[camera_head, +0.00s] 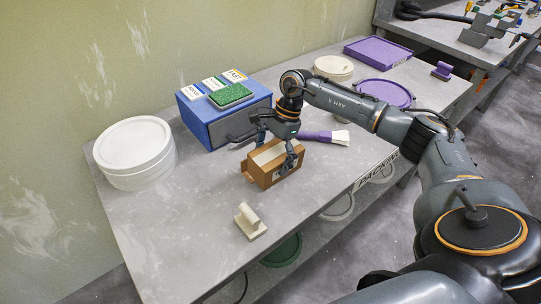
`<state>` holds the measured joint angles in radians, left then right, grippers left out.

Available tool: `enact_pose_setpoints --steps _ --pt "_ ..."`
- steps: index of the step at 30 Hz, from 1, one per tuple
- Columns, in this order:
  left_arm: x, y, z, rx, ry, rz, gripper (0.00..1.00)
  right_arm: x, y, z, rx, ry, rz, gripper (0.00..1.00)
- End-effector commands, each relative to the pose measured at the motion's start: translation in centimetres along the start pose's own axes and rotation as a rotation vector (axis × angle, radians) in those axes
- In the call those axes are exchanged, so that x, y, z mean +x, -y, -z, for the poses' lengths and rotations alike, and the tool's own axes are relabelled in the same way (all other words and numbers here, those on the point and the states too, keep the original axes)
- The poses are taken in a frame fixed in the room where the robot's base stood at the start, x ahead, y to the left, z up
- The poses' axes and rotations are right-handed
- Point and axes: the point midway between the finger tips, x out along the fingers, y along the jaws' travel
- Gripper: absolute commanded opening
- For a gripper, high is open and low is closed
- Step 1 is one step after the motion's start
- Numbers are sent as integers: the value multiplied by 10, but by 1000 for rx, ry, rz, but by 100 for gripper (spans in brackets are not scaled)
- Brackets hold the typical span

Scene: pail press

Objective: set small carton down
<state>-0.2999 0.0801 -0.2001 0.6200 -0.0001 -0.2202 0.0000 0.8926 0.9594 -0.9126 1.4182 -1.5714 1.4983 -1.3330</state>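The small carton (262,176) is a brown box with a pale top and a flap sticking out at its left. It is upright at the middle of the grey table (190,228), at or very close to the surface; I cannot tell if there is a gap. My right gripper (277,153) comes down over it from above, with one dark finger against its near right side and the other at its far side, partly hidden. The fingers appear closed on the carton. My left gripper is out of view.
A blue box (222,122) with cards and a green pad stands behind the carton. A cream block with a handle (249,222) lies in front. The table's front left is clear.

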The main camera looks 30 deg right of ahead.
Motion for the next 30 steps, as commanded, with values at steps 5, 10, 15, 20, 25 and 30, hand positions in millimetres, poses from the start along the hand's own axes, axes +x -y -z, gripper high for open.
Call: enact_pose_setpoints --steps 5,10,15,20,25,30 --pt "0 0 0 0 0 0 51 0 0 3 6 -5 0 97" --pt "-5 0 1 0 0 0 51 -6 0 1 5 -4 3 97" --pt "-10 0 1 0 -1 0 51 -24 2 -2 4 -4 10 97" --pt "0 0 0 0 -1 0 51 -62 2 -2 2 -3 13 97" --pt "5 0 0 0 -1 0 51 -100 2 -3 2 -2 13 97" --pt "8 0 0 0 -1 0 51 -124 2 -4 2 -1 10 97"
